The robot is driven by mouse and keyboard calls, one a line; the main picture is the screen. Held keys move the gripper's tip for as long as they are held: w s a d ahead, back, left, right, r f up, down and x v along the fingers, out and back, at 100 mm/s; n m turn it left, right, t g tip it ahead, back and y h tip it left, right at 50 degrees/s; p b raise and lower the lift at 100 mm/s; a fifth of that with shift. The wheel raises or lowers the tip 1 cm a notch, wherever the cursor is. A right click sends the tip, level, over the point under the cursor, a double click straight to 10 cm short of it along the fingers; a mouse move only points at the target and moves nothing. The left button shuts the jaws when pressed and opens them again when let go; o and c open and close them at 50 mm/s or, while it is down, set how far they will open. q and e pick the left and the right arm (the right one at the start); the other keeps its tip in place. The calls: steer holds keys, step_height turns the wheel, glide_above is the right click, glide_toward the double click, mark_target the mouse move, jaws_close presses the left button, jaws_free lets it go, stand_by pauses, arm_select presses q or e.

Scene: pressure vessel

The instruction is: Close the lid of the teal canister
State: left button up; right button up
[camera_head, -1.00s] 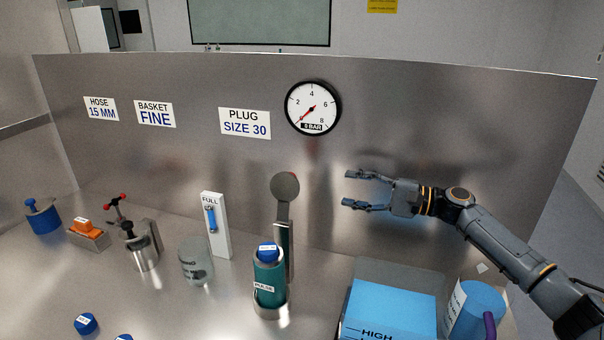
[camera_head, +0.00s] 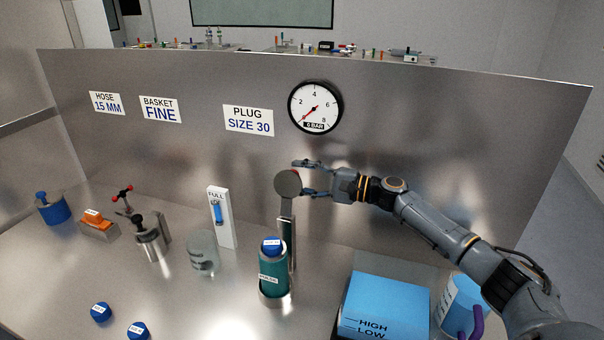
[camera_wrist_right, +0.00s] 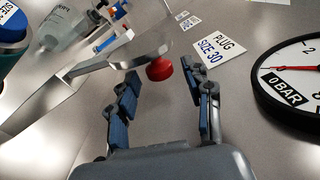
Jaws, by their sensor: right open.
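The teal canister (camera_head: 273,278) stands upright in a metal holder, with a blue labelled plug (camera_head: 272,246) on top. Its round grey lid (camera_head: 287,183) stands raised above and behind it on a hinged metal arm (camera_head: 286,232), so it is open. In the right wrist view the lid (camera_wrist_right: 140,50) carries a red knob (camera_wrist_right: 160,69). My right gripper (camera_head: 303,178) is open just right of the lid. In its wrist view the knob shows ahead, between the fingertips; contact cannot be told. My left gripper is out of view.
The back panel with a pressure gauge (camera_head: 315,107) rises behind the gripper. A blue box (camera_head: 388,305) and a blue jug (camera_head: 462,303) stand front right. A glass beaker (camera_head: 203,252), a white FULL stand (camera_head: 221,217) and loose blue plugs (camera_head: 101,312) are to the left.

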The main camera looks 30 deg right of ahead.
jaws_close()
steer(key=shift+a, duration=0.1)
stand_by(0.3)
